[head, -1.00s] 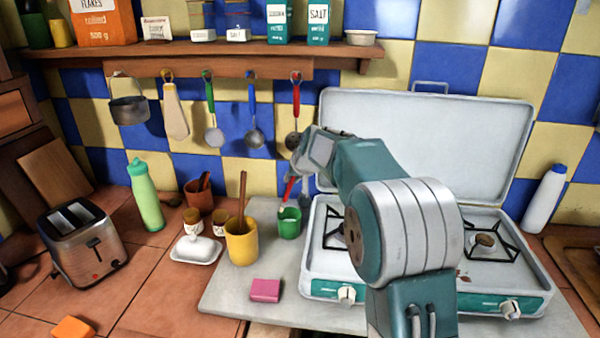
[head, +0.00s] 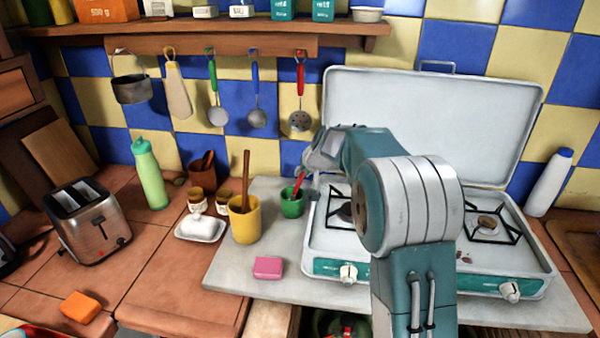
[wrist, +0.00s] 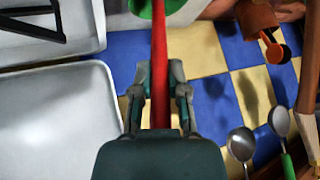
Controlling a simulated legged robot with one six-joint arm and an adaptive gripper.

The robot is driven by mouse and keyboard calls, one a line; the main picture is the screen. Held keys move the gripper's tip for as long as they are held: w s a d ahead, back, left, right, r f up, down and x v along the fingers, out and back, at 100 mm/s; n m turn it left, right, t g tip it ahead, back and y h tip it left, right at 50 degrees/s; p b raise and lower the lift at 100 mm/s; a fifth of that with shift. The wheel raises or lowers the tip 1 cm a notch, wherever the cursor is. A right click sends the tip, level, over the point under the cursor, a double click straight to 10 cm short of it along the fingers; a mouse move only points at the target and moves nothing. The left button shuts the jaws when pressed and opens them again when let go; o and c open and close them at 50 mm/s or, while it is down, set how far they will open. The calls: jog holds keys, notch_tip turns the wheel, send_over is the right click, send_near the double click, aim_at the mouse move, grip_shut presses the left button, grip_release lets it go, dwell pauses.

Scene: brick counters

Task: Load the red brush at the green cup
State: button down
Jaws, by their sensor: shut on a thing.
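The red brush (wrist: 160,65) is between the two fingers of my gripper (wrist: 160,88) in the wrist view, and the gripper is shut on its handle. The brush runs up to the green cup (wrist: 144,8) at the top of that view. In the head view the green cup (head: 292,207) stands on the grey slab left of the stove. The red brush (head: 299,184) shows tilted at its mouth, with my gripper (head: 308,183) just to the right, partly hidden by my arm. The brush's lower end is hidden.
A yellow cup (head: 244,222) with a brown stick stands left of the green cup. A pink block (head: 268,268) lies in front. The open white stove (head: 335,237) is close on the right. Utensils such as a red-handled skimmer (head: 299,115) hang above.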

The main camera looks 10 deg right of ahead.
jog(key=shift+a+f, duration=0.15)
jog(key=shift+a, duration=0.05)
jog(key=shift+d+f, duration=0.2)
jog(key=shift+d, duration=0.35)
jog(key=shift+a+f, duration=0.15)
jog(key=shift+a, duration=0.2)
jog(key=shift+d, duration=0.15)
dwell(0.4)
jog(key=shift+r, duration=3.5)
